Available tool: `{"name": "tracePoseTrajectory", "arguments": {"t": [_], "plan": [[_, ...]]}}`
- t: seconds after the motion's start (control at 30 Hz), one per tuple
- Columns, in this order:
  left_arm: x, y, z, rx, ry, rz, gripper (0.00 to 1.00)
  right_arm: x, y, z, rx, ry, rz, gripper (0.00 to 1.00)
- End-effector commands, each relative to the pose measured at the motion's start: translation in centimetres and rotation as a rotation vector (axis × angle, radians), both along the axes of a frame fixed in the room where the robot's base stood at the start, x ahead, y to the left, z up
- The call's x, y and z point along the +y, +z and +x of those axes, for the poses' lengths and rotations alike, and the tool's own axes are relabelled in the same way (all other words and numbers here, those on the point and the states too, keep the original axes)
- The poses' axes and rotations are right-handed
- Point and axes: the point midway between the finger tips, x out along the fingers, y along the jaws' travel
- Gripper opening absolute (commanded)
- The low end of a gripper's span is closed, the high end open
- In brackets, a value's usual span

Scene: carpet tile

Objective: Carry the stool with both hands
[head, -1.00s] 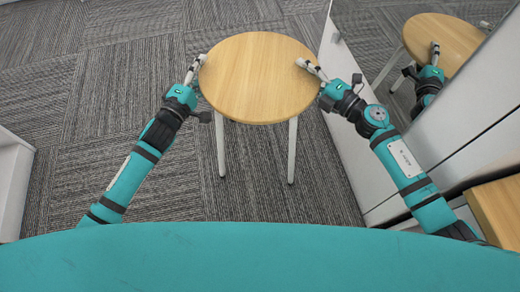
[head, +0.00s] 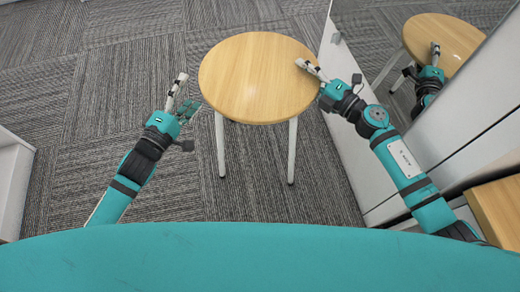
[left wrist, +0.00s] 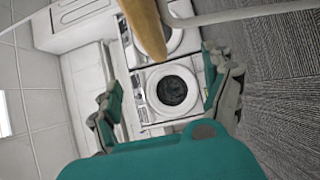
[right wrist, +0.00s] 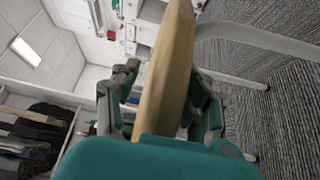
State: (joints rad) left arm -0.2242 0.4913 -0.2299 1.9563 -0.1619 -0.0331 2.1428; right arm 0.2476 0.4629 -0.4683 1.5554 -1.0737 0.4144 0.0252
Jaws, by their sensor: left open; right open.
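The stool has a round light-wood seat (head: 257,82) and white legs (head: 220,145), and it stands upright on the carpet. My left gripper (head: 187,93) is open and empty, apart from the seat's left edge. In the left wrist view the seat edge (left wrist: 145,25) shows at the top, beyond the open fingers (left wrist: 168,95). My right gripper (head: 311,70) is at the seat's right edge. In the right wrist view the seat rim (right wrist: 168,75) lies between its open fingers; whether they touch it I cannot tell.
A glossy panel (head: 440,85) at the right reflects the stool and my right arm. White cabinet fronts (head: 345,150) stand close to the stool's right side. A wooden surface (head: 497,208) is at the lower right. A white unit (head: 12,185) is at the left edge. The carpet (head: 110,95) at left is clear.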

Motion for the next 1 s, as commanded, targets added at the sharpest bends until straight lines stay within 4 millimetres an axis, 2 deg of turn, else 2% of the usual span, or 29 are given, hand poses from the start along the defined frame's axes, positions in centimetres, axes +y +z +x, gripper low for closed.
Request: {"name": "tracePoseTrajectory", "arguments": {"t": [0.03, 0.2, 0.57, 0.87, 1.0], "plan": [[0.4, 0.0, -1.0, 0.001, 0.000, 0.003, 0.83, 0.0, 0.0, 0.0, 0.000, 0.000, 0.000, 0.45], [1.1, -0.1, -2.8, 0.001, 0.000, 0.003, 0.83, 0.0, 0.0, 0.0, 0.000, 0.000, 0.000, 0.45], [1.3, 0.1, -3.4, -0.002, 0.000, 0.002, 0.83, 0.0, 0.0, 0.0, 0.000, 0.000, 0.000, 0.45], [1.3, 0.0, -3.3, -0.002, 0.000, 0.002, 0.83, 0.0, 0.0, 0.0, 0.000, 0.000, 0.000, 0.83], [1.3, 0.0, -3.3, -0.002, 0.000, 0.002, 0.83, 0.0, 0.0, 0.0, 0.000, 0.000, 0.000, 0.83]]}}
